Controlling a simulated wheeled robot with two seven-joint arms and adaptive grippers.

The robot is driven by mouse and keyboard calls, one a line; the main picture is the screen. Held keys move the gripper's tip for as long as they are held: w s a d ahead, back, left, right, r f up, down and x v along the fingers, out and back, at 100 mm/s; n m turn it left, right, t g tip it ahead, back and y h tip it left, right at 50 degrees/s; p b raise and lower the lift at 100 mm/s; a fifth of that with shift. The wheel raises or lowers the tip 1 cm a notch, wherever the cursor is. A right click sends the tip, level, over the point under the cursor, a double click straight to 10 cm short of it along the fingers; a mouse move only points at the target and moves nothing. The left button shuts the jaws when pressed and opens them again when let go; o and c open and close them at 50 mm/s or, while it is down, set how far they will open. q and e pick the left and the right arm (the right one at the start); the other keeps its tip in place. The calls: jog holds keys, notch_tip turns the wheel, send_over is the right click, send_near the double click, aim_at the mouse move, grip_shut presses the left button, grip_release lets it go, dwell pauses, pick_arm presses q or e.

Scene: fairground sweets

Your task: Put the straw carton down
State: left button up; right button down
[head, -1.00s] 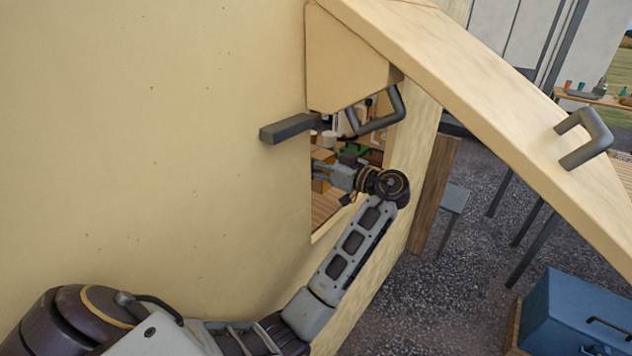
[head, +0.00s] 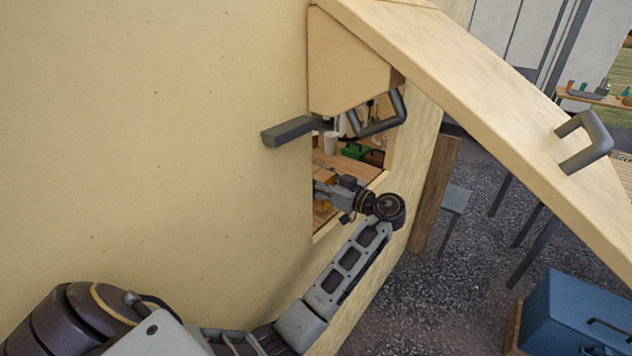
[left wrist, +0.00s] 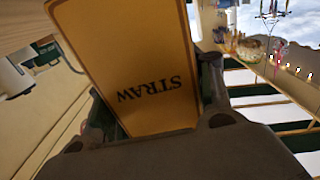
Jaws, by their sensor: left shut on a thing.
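The straw carton (left wrist: 140,60) is a yellow-orange box with STRAW printed in dark letters, upside down in the left wrist view. My left gripper (left wrist: 160,105) is shut on it, with a finger on either side. In the head view the left arm reaches through the hatch opening, and the left gripper (head: 326,190) is inside, over the wooden counter (head: 330,161). Only a small orange patch of the carton shows below the gripper there. Whether its base touches the counter is hidden. My right gripper is not in view.
The hatch wall (head: 160,150) hides most of the interior. A pale cup (head: 331,143) and a green box (head: 355,151) stand farther back on the counter.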

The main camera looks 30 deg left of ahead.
pick_arm(q)
jog(key=shift+f, duration=0.25)
jog(key=shift+f, duration=0.1)
jog(key=o, duration=1.3)
jog(key=shift+c, duration=0.2)
